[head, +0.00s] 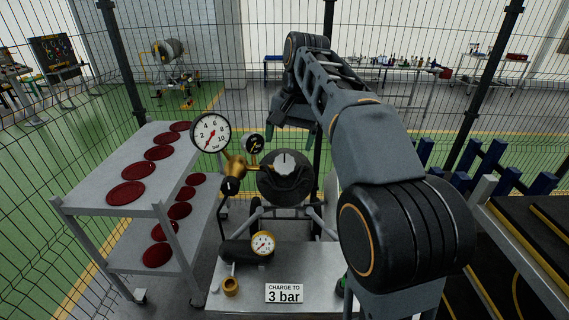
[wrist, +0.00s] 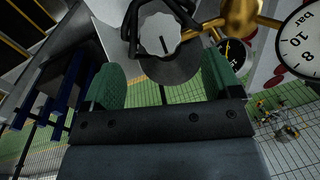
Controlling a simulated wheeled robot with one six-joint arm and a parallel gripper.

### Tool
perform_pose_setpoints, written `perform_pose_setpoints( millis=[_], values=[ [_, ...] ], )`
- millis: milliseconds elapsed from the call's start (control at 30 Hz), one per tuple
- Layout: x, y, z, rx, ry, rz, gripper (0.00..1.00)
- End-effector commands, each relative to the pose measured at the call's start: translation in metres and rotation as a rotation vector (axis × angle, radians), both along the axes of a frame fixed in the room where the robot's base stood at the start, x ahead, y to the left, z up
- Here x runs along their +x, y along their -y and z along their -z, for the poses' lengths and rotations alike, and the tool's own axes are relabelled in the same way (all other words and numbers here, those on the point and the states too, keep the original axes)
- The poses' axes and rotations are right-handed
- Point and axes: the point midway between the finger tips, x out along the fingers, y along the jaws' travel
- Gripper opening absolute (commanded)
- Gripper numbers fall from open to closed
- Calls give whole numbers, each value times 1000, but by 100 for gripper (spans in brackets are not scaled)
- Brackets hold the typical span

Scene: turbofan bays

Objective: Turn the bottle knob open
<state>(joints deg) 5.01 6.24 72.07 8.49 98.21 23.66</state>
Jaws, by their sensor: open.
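The bottle knob is a light grey, lobed knob with a dark pointer line (wrist: 158,36) in the wrist view. It also shows in the head view (head: 284,163), on top of the dark bottle (head: 285,188) in the middle, with its line roughly upright. My gripper, with green finger pads (wrist: 163,82), is open and empty. In the wrist view the knob lies just beyond and between the fingertips, apart from them. In the head view my gripper hangs above and behind the knob, partly hidden by my arm.
A large white gauge (head: 211,132) and small black gauge (head: 254,144) stand left of the bottle on brass fittings. A small gauge (head: 263,243) and a "CHARGE TO 3 bar" sign (head: 284,293) are in front. A grey shelf cart (head: 95,204) with red discs is left.

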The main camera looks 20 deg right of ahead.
Motion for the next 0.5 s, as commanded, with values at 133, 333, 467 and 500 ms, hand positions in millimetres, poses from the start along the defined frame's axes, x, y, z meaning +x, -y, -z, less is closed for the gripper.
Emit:
perform_pose_setpoints(
  millis=[133, 333, 467, 500],
  values=[
    [1, -4, 29, 0, -3, -1, 84],
    [4, -8, 55, -1, -1, -1, 84],
    [5, -10, 67, 0, 0, -1, 84],
    [5, -10, 69, 0, 0, -1, 84]
  ],
)
